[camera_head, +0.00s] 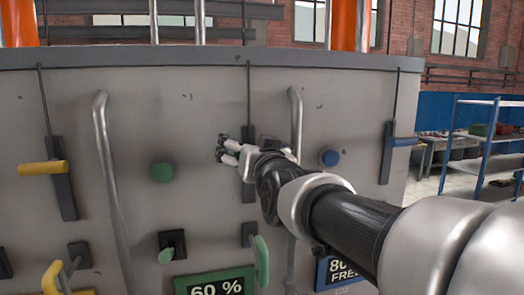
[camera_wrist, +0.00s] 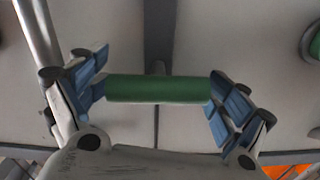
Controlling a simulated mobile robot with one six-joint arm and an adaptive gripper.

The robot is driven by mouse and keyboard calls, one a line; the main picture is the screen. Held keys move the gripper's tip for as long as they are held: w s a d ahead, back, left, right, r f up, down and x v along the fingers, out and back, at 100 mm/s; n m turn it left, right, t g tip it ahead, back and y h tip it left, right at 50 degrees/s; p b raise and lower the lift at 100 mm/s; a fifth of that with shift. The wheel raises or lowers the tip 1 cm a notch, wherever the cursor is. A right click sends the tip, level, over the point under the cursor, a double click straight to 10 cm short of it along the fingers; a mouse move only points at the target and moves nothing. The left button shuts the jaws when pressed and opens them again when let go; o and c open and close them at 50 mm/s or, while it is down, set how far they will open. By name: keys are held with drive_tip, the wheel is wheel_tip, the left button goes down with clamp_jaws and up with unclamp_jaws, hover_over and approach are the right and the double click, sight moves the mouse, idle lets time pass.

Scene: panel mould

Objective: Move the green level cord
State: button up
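A green bar handle (camera_wrist: 158,89) lies level across the middle of the wrist view, between the two blue-padded fingers of my gripper (camera_wrist: 160,88). The fingers are spread wide, one at each end of the bar. The pads come very close to its ends; I cannot tell whether they touch. In the head view my gripper (camera_head: 225,150) is in front of the centre slider track (camera_head: 248,190), hiding the green handle there. The cord (camera_head: 248,95) runs straight up from this track to the panel's top edge.
A yellow handle (camera_head: 43,168) and a blue handle (camera_head: 402,142) sit on neighbouring tracks. Metal tubes (camera_head: 105,150) stand out from the grey panel. A green button (camera_head: 163,170), a blue button (camera_head: 329,157) and a lower green lever (camera_head: 261,260) are close by.

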drive_tip(key=shift+o, duration=0.5)
drive_tip(key=shift+f, duration=0.1)
drive_tip(key=v, duration=1.2)
drive_tip(key=s+d+f+g+h+b, duration=0.1)
drive_tip(key=s+d+f+g+b, duration=0.3)
drive_tip(key=f, duration=1.5)
drive_tip(key=s+d+f+g+h+b, duration=0.2)
drive_tip(key=s+d+f+g+b, duration=0.2)
drive_tip(key=s+f+b, duration=0.8)
drive_tip(key=s+d+f+m+g+h+b, duration=0.1)
drive_tip(key=s+d+f+g+b, duration=0.3)
drive_tip(key=f+b, duration=0.8)
drive_tip(key=s+d+f+h, duration=0.1)
drive_tip(key=s+f, duration=0.3)
drive_tip(key=f, duration=1.1)
drive_tip(key=shift+d+g+b, duration=0.3)
drive_tip(key=shift+d+g, duration=0.1)
drive_tip(key=shift+d, duration=0.15)
